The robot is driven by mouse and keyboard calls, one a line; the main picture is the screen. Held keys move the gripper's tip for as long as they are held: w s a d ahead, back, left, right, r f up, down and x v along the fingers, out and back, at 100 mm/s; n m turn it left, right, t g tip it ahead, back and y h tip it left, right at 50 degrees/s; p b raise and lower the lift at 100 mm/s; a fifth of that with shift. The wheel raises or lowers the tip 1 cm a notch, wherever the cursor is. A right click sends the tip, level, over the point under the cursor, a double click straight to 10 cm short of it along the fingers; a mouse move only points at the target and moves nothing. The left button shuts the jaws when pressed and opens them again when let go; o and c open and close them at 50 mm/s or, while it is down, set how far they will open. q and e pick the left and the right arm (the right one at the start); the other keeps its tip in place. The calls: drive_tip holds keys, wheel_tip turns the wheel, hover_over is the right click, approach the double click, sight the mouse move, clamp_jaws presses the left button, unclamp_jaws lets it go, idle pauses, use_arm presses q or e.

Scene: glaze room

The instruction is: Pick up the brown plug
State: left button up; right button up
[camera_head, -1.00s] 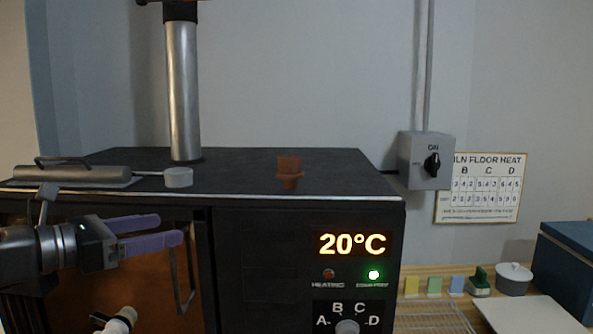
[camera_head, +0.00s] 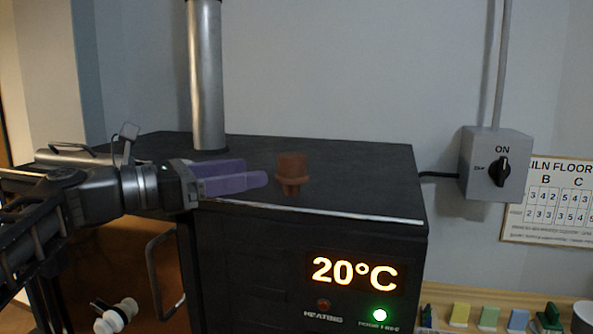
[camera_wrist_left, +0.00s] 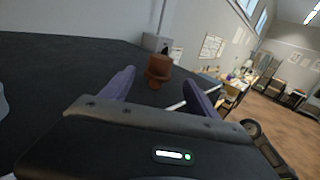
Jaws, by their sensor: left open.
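The brown plug (camera_head: 292,172) stands upright on the black top of the kiln (camera_head: 350,180), near its front edge. It has a wide upper part and a narrower foot. My left gripper (camera_head: 256,174) is open and empty, its purple fingers pointing right toward the plug, a short gap to its left. In the left wrist view the plug (camera_wrist_left: 158,70) sits ahead of and between the two spread fingertips (camera_wrist_left: 160,80), beyond their reach. My right gripper is not in view.
A metal flue pipe (camera_head: 207,80) rises from the kiln top behind the gripper. A grey switch box (camera_head: 495,165) hangs on the wall to the right. The kiln front shows a 20°C display (camera_head: 354,271). The kiln top right of the plug is clear.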

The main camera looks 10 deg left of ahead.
sight(279, 166)
use_arm(q)
drive_tip(key=shift+x, duration=1.5)
drive_tip(key=shift+p, duration=0.3)
drive_tip(key=p+x, duration=0.1)
drive_tip(key=x, duration=0.4)
drive_tip(key=shift+d+p, duration=0.1)
drive_tip(key=shift+p, duration=0.3)
drive_tip(key=c, duration=1.5)
